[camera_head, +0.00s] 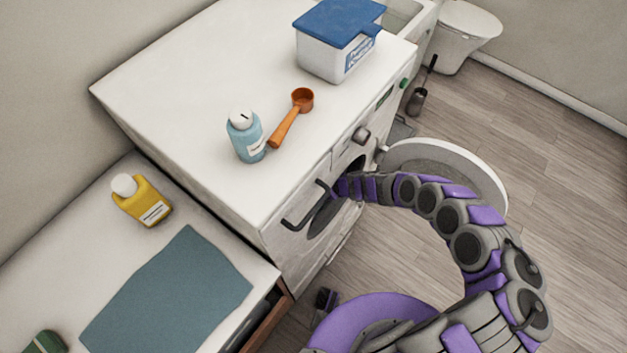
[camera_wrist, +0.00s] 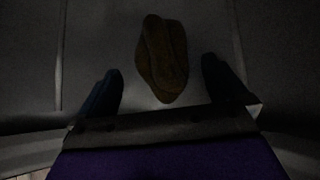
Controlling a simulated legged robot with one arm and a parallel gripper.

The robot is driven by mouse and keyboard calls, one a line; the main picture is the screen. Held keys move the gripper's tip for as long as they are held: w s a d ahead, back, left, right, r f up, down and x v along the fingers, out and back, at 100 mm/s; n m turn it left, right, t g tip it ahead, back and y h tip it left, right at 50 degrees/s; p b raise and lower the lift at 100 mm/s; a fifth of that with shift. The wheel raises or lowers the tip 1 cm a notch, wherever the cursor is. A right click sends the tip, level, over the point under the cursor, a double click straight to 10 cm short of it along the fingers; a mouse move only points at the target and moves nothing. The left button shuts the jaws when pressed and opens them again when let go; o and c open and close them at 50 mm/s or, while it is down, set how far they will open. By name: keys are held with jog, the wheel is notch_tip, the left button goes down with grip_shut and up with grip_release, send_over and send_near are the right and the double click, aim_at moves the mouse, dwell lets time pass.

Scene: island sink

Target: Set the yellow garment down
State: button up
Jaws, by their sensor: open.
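The yellow garment (camera_wrist: 162,58) shows as a dark, brownish-yellow folded bundle in the wrist view. It lies on a dim grey surface inside what looks like the washing machine drum. My gripper (camera_wrist: 160,92) is open, with one finger at each side and a gap between them. The garment lies just ahead of the gap, apart from both fingers. In the head view my arm reaches into the opening of the white washing machine (camera_head: 180,130), so the gripper and the garment are hidden there.
The round washer door (camera_head: 485,172) stands open right of my arm. On the washer top are a blue bottle (camera_head: 246,140), an orange scoop (camera_head: 290,120) and a blue-lidded box (camera_head: 325,55). A yellow bottle (camera_head: 143,203) and blue-grey cloth (camera_head: 170,290) are on the left counter.

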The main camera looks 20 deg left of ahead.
jog(key=shift+p+v, duration=1.4)
jog(key=shift+v, duration=0.55)
